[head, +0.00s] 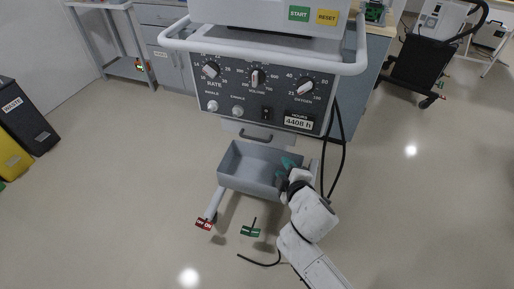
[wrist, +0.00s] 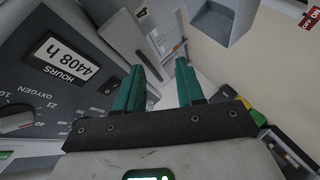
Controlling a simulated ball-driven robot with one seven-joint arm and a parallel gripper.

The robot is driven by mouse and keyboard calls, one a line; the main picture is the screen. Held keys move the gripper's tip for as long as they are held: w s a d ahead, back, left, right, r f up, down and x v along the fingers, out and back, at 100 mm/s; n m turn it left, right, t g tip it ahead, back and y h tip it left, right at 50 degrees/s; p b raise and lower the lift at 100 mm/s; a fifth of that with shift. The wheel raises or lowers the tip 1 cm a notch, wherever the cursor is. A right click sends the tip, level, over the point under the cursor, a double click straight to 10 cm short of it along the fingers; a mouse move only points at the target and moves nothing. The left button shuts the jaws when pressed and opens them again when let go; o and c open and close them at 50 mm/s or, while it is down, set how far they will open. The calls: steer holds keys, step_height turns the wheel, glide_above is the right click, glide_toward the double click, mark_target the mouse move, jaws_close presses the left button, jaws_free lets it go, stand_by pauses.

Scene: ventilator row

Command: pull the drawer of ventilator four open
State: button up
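Below the panel is a pale front with a dark bar handle (head: 256,137). I cannot tell whether this front stands out from the body. A grey open-topped bin (head: 248,179) juts out below and in front of the handle and looks empty. My gripper (head: 290,163) is at the bin's right side, right of and below the handle, apart from it. In the wrist view its teal fingers (wrist: 158,84) are spread with nothing between them.
Black hoses (head: 338,150) hang right of the ventilator. A red ON/OFF pedal (head: 205,223) and a green one (head: 250,231) are near the floor. A cabinet (head: 165,60) stands behind, a black cart (head: 425,60) at right, waste bins (head: 25,115) at left.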

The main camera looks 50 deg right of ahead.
steer(key=w+d+n+t, duration=0.3)
steer(key=w+n, duration=0.2)
steer(key=w, duration=0.8)
steer(key=shift+w+d+f+t+y+b, duration=0.25)
steer(key=shift+d+f+t+y+b, duration=0.05)
steer(key=shift+t+b, duration=0.1)
jaws_close()
stand_by(0.3)
